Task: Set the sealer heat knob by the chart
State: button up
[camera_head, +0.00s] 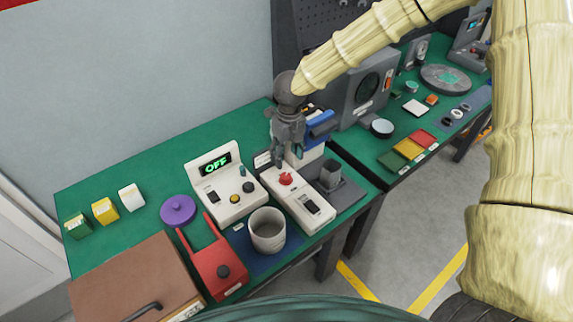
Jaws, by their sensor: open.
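My gripper (285,157) points down, open, over the green bench. Its fingertips are just above and behind a red knob (286,179); I cannot tell whether they touch it. The red knob sits on a long white unit (293,197) with a dark panel (312,207) at its near end. I cannot tell for certain which unit is the sealer. No readable chart shows; a small white label (262,159) stands beside the gripper, its text too small.
A white console (225,183) reads OFF. A grey cup (267,230) stands close in front. A blue-and-white device (318,135) and grey block (331,174) crowd the right. A purple disc (178,209), several small blocks and a brown box (135,280) are left.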

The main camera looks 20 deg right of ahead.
jog(key=shift+d+r, duration=0.1)
jog(key=shift+r, duration=1.65)
